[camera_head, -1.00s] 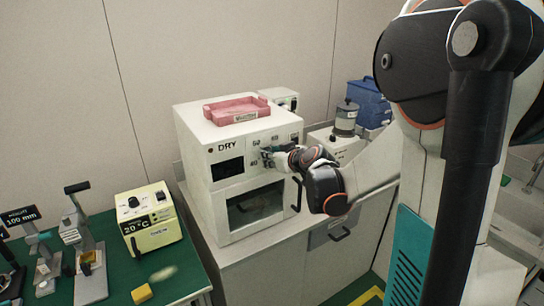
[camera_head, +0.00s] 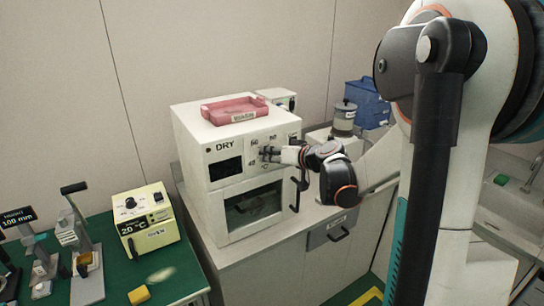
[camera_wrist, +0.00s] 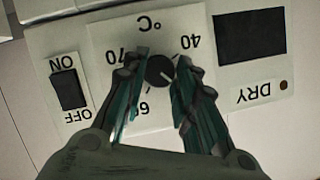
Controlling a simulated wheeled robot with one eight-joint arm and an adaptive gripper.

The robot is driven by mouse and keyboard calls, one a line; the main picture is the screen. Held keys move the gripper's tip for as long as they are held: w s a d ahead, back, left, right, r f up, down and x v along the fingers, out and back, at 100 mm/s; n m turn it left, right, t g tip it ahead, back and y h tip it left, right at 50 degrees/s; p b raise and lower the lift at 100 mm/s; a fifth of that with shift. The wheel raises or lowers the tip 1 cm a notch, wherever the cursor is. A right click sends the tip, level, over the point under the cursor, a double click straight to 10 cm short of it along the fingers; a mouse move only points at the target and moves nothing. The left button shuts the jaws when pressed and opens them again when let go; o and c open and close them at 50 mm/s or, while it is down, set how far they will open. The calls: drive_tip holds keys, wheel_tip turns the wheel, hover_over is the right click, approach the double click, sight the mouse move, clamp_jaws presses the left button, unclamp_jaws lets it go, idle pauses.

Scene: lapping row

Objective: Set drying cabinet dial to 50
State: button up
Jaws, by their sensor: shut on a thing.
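The white drying cabinet (camera_head: 185,135), marked DRY, stands on a counter. Its dark round dial (camera_wrist: 160,71) is on the front panel and shows upside down in the wrist view. The numbers 70, 60 and 40 show around the dial, with °C; 50 is hidden behind a finger in that view. A pale pointer mark on the dial points toward the lower right of the wrist picture. My gripper (camera_wrist: 160,75) is shut on the dial, one teal-padded finger on each side. In the head view my gripper (camera_head: 270,155) covers the dial.
A pink tray (camera_head: 234,119) lies on top of the cabinet. An ON/OFF switch (camera_wrist: 70,91) and a dark display (camera_wrist: 250,36) flank the dial. The cabinet door has a dark handle (camera_head: 295,194). A yellowish 20 °C box (camera_head: 150,240) stands on the green bench to the left.

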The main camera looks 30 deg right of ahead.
idle(0.3)
drive_tip(key=o, duration=1)
drive_tip(key=shift+o, duration=0.2)
drive_tip(key=v, duration=1.2)
